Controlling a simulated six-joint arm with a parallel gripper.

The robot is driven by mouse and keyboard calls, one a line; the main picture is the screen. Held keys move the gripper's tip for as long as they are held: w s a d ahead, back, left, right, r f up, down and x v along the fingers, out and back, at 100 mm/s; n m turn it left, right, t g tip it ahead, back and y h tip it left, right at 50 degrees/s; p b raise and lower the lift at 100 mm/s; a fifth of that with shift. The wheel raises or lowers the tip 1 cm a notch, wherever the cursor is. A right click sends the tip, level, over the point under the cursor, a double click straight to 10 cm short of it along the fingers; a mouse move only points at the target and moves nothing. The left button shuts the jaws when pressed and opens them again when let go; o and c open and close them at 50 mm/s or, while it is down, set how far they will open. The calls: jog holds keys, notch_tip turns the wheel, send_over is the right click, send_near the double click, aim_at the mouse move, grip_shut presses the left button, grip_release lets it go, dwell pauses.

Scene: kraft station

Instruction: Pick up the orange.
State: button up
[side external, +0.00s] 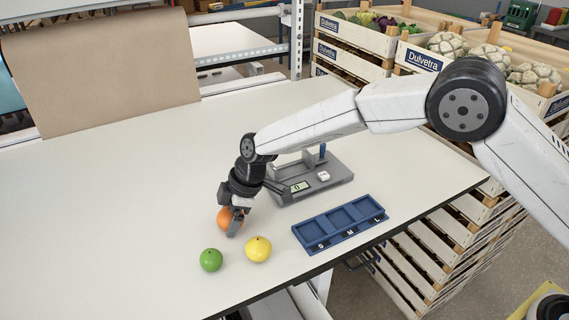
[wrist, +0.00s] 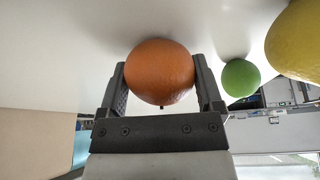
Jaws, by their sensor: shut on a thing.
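The orange (side external: 226,218) is on or just above the white table at the front middle in the side view. My gripper (side external: 234,222) reaches down around it and is shut on it. In the wrist view the orange (wrist: 160,72) sits between both fingers of my gripper (wrist: 161,85), with a finger against each side. I cannot tell whether the orange touches the table. In the side view a finger hides part of it.
A green fruit (side external: 211,260) and a yellow fruit (side external: 258,249) lie close in front of the orange. A blue three-compartment tray (side external: 325,231) marked S, M, L and a grey scale (side external: 335,172) stand to the right. The table (side external: 110,190) is clear at left.

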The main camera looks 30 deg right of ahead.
aim_at(226, 210)
jog(key=shift+r, duration=0.15)
jog(key=shift+r, duration=0.5)
notch_tip(226, 210, up, 2)
jog(key=s+d+r, duration=0.6)
jog(key=s+r, duration=0.3)
jog(key=s, duration=0.3)
jog(key=shift+s+d+r, duration=0.15)
jog(key=shift+d+r, duration=0.2)
